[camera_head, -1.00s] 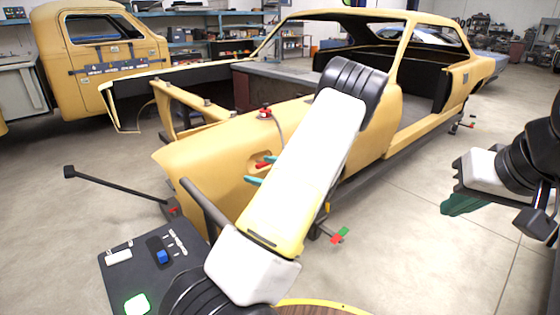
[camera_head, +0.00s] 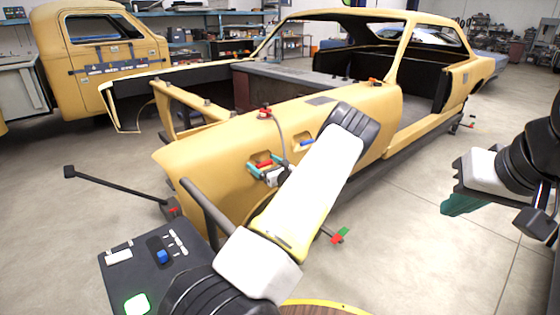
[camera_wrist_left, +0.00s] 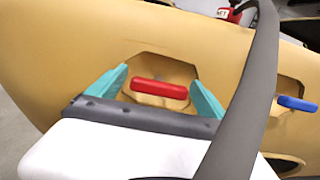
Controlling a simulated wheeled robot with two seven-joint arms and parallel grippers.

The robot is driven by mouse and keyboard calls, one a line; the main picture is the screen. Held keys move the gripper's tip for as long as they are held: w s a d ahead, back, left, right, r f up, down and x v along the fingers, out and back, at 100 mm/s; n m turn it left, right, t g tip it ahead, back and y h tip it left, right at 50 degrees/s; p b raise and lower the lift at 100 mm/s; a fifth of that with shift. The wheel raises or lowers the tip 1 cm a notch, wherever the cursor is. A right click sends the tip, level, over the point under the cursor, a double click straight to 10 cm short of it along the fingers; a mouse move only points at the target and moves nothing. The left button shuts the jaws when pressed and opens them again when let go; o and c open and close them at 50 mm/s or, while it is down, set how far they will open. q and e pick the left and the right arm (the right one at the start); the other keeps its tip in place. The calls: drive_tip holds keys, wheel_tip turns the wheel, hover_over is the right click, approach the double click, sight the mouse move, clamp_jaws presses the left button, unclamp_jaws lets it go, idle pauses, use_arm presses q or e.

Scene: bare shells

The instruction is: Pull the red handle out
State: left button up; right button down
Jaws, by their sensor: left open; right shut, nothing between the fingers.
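The red handle (camera_head: 264,162) is a short bar in a recess on the side of the yellow car body. In the left wrist view the red handle (camera_wrist_left: 159,90) lies crosswise between the two teal fingers. My left gripper (camera_head: 267,168) is open in front of the recess, with one finger beyond each end of the bar. In the wrist view my left gripper (camera_wrist_left: 160,78) shows a gap at both ends of the handle. My right gripper (camera_head: 463,204) is shut and empty, off at the right, away from the car.
A blue handle (camera_head: 306,142) sits in another recess to the right of the red one. A red-topped fitting (camera_head: 265,112) stands on the car's upper edge. A dark control panel (camera_head: 155,265) is at the lower left.

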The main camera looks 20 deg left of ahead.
use_arm(q)
clamp_jaws()
drive_tip(key=shift+r+v, duration=0.25)
drive_tip(key=shift+v, duration=0.95)
unclamp_jaws()
drive_tip(key=v, duration=0.8)
